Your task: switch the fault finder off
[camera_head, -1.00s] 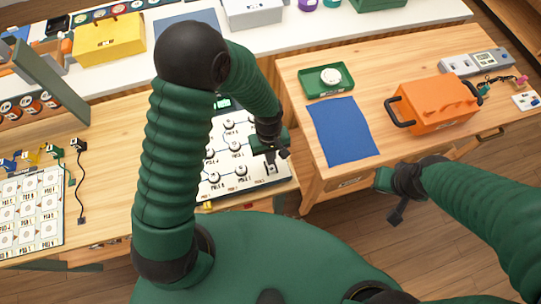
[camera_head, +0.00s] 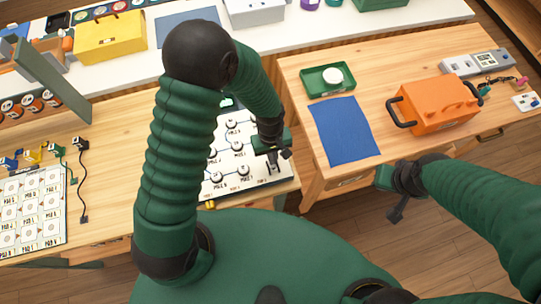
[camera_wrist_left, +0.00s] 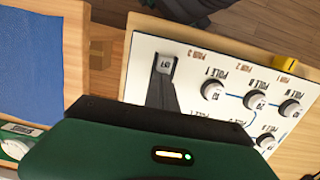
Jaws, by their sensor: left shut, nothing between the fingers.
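A white panel (camera_head: 217,187) with several round knobs marked POLE and blue lines lies on the bench, partly hidden by my left arm. I cannot read a label naming it the fault finder. In the left wrist view the panel (camera_wrist_left: 205,55) shows a small pale square part (camera_wrist_left: 165,64) near its corner. My left gripper (camera_head: 273,165) is shut and empty over the panel's right edge. In the wrist view its dark fingers (camera_wrist_left: 161,93) reach to that part; I cannot tell if they touch. My right gripper (camera_head: 398,208) hangs over the floor; its jaw state is unclear.
The right bench holds a blue cloth (camera_head: 345,131), a green tray (camera_head: 313,82) with a white round thing (camera_head: 333,77), an orange case (camera_head: 436,106) and a grey device with a display (camera_head: 477,63). A gap separates the benches. A labelled board (camera_head: 33,212) lies left.

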